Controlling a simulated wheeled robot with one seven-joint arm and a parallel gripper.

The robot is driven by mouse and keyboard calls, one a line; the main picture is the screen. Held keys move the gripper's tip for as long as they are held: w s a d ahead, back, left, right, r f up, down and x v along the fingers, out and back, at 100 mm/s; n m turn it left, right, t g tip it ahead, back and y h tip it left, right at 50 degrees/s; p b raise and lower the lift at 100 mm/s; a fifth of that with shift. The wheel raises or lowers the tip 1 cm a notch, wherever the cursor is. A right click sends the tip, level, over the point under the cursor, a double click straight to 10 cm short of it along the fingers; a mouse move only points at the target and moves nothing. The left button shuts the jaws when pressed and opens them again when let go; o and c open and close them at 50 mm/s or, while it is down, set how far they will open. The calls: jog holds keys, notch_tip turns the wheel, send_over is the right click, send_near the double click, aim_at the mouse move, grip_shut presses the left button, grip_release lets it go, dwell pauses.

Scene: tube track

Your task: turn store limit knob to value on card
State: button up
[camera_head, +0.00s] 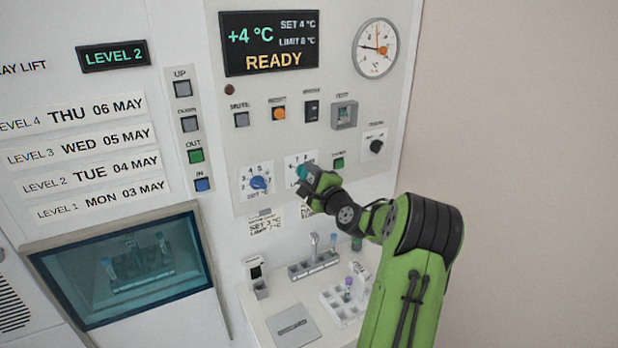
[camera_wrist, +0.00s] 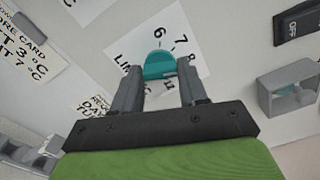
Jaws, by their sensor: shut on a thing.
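The teal limit knob (camera_wrist: 158,66) sits on a white dial label with 6, 7 and 8 printed around it. In the head view the limit knob (camera_head: 302,172) is partly hidden by my gripper (camera_head: 312,184). In the wrist view the fingers of my gripper (camera_wrist: 160,82) stand on either side of the knob, shut on it. The store card (camera_head: 265,226) below reads SET 3 °C, LIMIT 7 °C; part of the card (camera_wrist: 20,48) also shows in the wrist view. The display (camera_head: 270,44) reads +4 °C, SET 4 °C, LIMIT 8 °C, READY.
The blue set knob (camera_head: 258,182) is left of the limit knob. Buttons, a switch and a round gauge (camera_head: 375,48) are above. A grey box-shaped guard (camera_wrist: 288,88) juts out at the right in the wrist view. Tube racks (camera_head: 314,265) stand on the shelf below.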

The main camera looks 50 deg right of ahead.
jog(key=shift+f+n+b, duration=0.1)
jog(key=shift+n+b, duration=0.3)
jog(key=shift+b, duration=0.1)
jog(key=n+b, duration=0.2)
jog(key=b, duration=0.1)
jog(key=shift+f+n, duration=0.15)
jog(key=shift+n, duration=0.15)
jog(key=n+b, duration=0.4)
jog(key=b, duration=0.1)
jog(key=shift+n, duration=0.3)
jog(key=o, duration=1.1)
jog(key=shift+r, duration=0.2)
jog(key=shift+c, duration=0.2)
jog(key=shift+s, duration=0.15)
jog(key=b+v, duration=0.2)
jog(key=v, duration=1.3)
jog(key=shift+s+b, duration=0.25)
jog(key=shift+b, duration=0.15)
